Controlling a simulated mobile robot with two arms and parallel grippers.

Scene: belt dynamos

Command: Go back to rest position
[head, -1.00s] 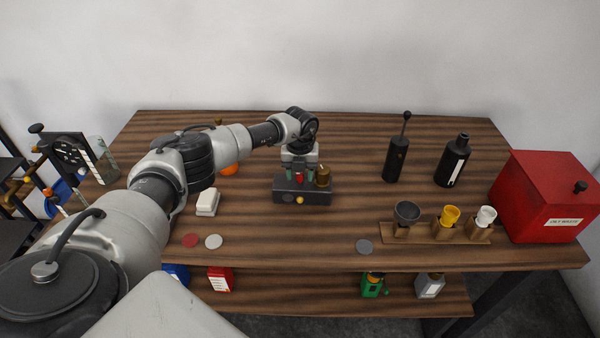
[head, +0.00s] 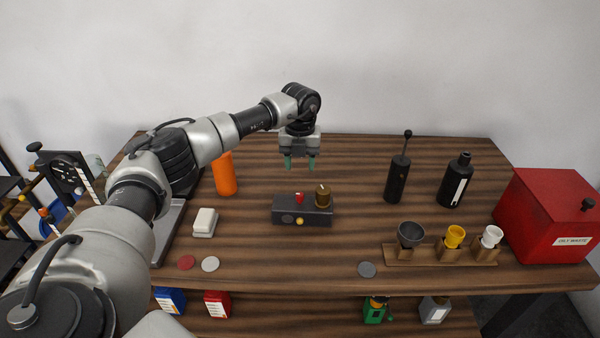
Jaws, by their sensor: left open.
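My left gripper (head: 300,164) hangs above the table with its two green-tipped fingers apart and nothing between them. It points down, above and behind a dark block (head: 288,212) on the wooden table (head: 340,185). The block carries a red piece (head: 299,198), a brown-gold cylinder (head: 322,196) and a yellow button (head: 299,221). A gap shows between the fingertips and the block. My right gripper is not in view.
A white block (head: 204,222) and flat discs (head: 210,264) lie at front left. Black bottles (head: 455,180), a wooden cup rack (head: 425,254) and a red oily-waste box (head: 550,215) occupy the right. The table's middle right is clear.

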